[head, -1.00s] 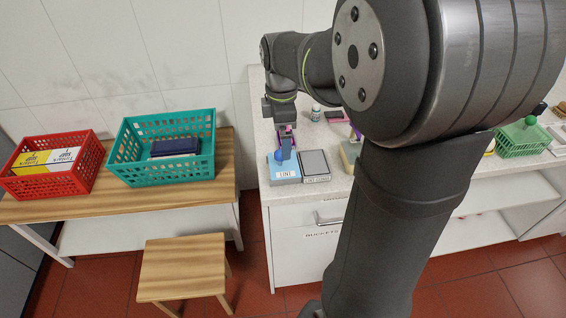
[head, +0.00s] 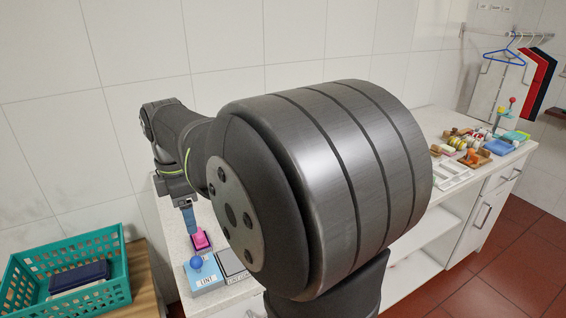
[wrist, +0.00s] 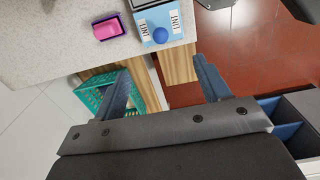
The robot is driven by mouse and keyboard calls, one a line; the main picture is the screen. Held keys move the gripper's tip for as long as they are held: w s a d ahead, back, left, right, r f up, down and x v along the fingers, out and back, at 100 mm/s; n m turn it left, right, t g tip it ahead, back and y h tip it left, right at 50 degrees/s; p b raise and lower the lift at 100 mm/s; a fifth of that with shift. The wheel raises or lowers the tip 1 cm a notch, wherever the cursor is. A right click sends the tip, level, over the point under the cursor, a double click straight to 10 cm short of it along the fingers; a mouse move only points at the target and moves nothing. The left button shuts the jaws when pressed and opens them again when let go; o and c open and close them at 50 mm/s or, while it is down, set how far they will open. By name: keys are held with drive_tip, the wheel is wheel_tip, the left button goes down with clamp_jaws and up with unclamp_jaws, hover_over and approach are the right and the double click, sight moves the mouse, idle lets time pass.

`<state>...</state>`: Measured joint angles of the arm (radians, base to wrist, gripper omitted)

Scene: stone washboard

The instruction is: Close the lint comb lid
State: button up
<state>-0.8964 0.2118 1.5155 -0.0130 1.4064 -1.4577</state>
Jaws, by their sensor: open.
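A light-blue box labelled LINT (head: 207,282) lies on the counter with a blue ball-shaped knob (head: 196,262) on it. A grey panel in a pale frame (head: 231,263) lies right beside it, its front label partly readable as LINT COM. I cannot tell how any lid is seated. In the wrist view the blue box (wrist: 172,22) and the ball (wrist: 160,35) show at the top, beyond my fingertips. My gripper (wrist: 161,67) is open and empty. In the head view it (head: 190,224) points down behind the box, apart from the ball.
A teal basket (head: 67,268) with a dark-blue item stands left on a wooden bench. More objects lie on the far-right counter. My arm hides the counter's middle.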

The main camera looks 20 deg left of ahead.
sight(201, 264)
drive_tip(key=c, duration=0.7)
drive_tip(key=shift+n+t+h, duration=0.3)
drive_tip(key=shift+t+h, duration=0.2)
drive_tip(key=shift+h, duration=0.4)
drive_tip(key=s+a+f, duration=0.2)
drive_tip(key=s, duration=0.1)
drive_tip(key=shift+s+a+f, duration=0.1)
drive_tip(key=shift+a+f, duration=0.1)
drive_tip(key=shift+a, duration=0.05)
clamp_jaws()
drive_tip(key=s+a+f+n+t+h, duration=0.2)
drive_tip(key=s+a+f+t+h, duration=0.25)
drive_tip(key=s, duration=0.45)
drive_tip(key=shift+t+y, duration=0.35)
drive_tip(key=shift+y, duration=0.6)
drive_tip(key=x, duration=0.3)
drive_tip(key=w+x, duration=0.1)
drive_tip(key=x, duration=0.3)
drive_tip(key=r+x, duration=0.1)
drive_tip(key=x, duration=0.2)
drive_tip(key=shift+w+a+f, duration=0.15)
drive_tip(key=shift+w+a, duration=0.05)
drive_tip(key=shift+w, duration=0.25)
drive_tip(key=shift+w+d+f, duration=0.15)
drive_tip(key=shift+w+d, duration=0.25)
drive_tip(key=shift+w, duration=0.25)
